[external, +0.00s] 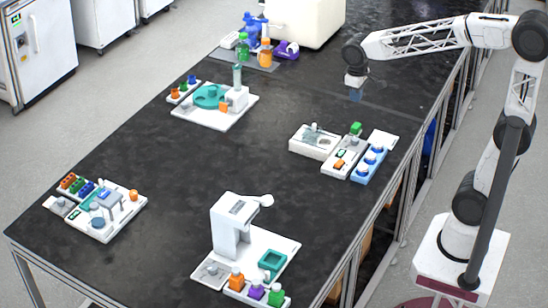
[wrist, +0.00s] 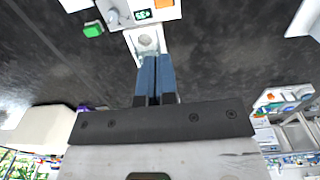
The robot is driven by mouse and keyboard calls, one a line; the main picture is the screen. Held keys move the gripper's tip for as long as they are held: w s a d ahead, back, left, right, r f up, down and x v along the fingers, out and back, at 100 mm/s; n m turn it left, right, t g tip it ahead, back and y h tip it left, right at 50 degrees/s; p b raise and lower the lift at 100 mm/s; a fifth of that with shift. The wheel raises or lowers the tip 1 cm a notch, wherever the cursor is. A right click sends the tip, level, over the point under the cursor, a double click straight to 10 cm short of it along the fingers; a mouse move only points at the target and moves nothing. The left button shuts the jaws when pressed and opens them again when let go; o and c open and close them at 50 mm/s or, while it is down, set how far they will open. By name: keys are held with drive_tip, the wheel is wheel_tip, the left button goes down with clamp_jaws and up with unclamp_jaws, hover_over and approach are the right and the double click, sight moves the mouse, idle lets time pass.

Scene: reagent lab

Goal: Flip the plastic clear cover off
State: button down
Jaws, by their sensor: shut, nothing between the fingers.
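My gripper (external: 355,94) hangs above the far right part of the dark bench, in the air. In the wrist view its blue fingers (wrist: 155,76) are together, with nothing between them. A white box-like unit (external: 314,143) stands on the bench to the lower left of my gripper, apart from it. A greyish, see-through-looking part lies on its top; I cannot tell for sure whether this is the clear cover. The wrist view shows a white unit with a round grey part (wrist: 148,41) just beyond the fingertips. The fingers hide its lower part.
Beside the white unit are a panel with a small display (wrist: 142,15), a green block (external: 355,128) and a blue rack with round caps (external: 372,163). A teal round device (external: 209,96), a white stand (external: 232,225) and colored bottles (external: 256,291) stand elsewhere. The bench middle is clear.

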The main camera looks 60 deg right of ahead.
drive_tip(key=w+d+f+g, duration=0.1)
drive_tip(key=w+f, duration=0.4)
drive_tip(key=w, duration=0.5)
drive_tip(key=w+d+f+g, duration=0.2)
drive_tip(key=w+f, duration=0.3)
drive_tip(key=w, duration=0.6)
drive_tip(key=w+d+f+g, duration=0.1)
drive_tip(key=w+f, duration=0.4)
drive_tip(key=w, duration=0.6)
drive_tip(key=shift+d+f, duration=0.4)
drive_tip(key=shift+d, duration=0.05)
drive_tip(key=shift+f, duration=0.15)
approach(302, 139)
drive_tip(key=w+f, duration=0.3)
drive_tip(key=f, duration=0.2)
drive_tip(key=shift+s+d+r, duration=0.1)
drive_tip(key=shift+s+d, duration=0.05)
drive_tip(key=shift+s, duration=0.35)
drive_tip(key=shift+s+d, duration=0.2)
drive_tip(key=shift+s, duration=1.35)
